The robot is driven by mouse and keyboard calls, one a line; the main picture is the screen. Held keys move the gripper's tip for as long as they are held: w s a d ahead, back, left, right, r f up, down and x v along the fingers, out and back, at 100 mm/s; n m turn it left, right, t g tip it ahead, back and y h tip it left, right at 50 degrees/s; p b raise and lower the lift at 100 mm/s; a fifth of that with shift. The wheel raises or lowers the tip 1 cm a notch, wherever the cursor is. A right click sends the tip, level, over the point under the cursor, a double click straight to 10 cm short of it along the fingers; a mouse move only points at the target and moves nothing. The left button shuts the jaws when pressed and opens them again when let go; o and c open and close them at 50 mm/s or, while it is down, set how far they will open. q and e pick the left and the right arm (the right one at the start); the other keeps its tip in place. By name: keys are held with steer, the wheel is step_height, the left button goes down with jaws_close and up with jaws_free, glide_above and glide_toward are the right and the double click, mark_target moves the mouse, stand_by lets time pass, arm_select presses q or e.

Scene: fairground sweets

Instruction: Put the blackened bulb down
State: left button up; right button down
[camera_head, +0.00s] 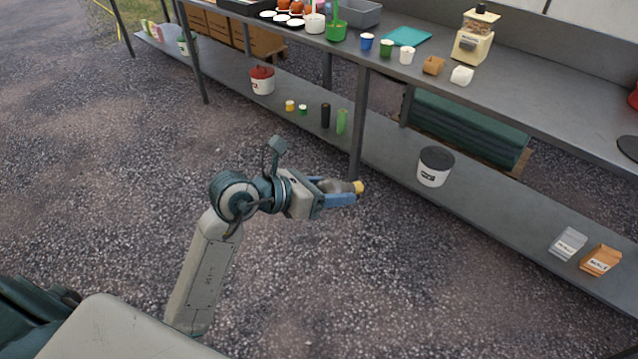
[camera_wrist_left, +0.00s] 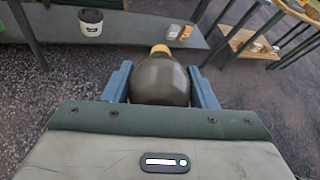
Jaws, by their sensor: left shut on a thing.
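My left gripper (camera_head: 338,194) is shut on the blackened bulb (camera_head: 339,186) and holds it in the air in front of the table's lower shelf. In the left wrist view the bulb (camera_wrist_left: 161,82) is a dark, rounded glass with a yellow base (camera_wrist_left: 160,49) pointing away from my wrist. It lies between the two blue fingers of the left gripper (camera_wrist_left: 162,88). In the head view the fingers hide part of the bulb. My right gripper is not in view.
The metal table (camera_head: 560,108) carries cups, a tan grinder (camera_head: 475,35) and a teal cloth (camera_head: 407,36). Its lower shelf (camera_head: 385,180) holds a black-lidded tub (camera_head: 435,167), a red-topped tub (camera_head: 262,80), small cylinders and two packets (camera_head: 600,260). A table leg (camera_head: 358,125) stands just beyond the gripper. Open gravel surrounds the arm.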

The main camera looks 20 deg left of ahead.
arm_select(q)
steer(key=d+r+m+g+h, duration=0.4)
steer(key=d+r+m+g, duration=0.15)
steer(key=d, duration=0.35)
steer(key=w+d+f+m+g, duration=0.4)
steer(key=w+f+m+g, duration=0.1)
steer(key=f+g, duration=0.1)
steer(key=s+a+r+n+t+y, duration=0.2)
steer(key=s+a+r+n+t, duration=0.5)
steer(key=r, duration=0.5)
steer(key=shift+s+a+n+t, duration=0.15)
steer(key=shift+a+n+t, duration=0.5)
steer(key=shift+t, duration=0.6)
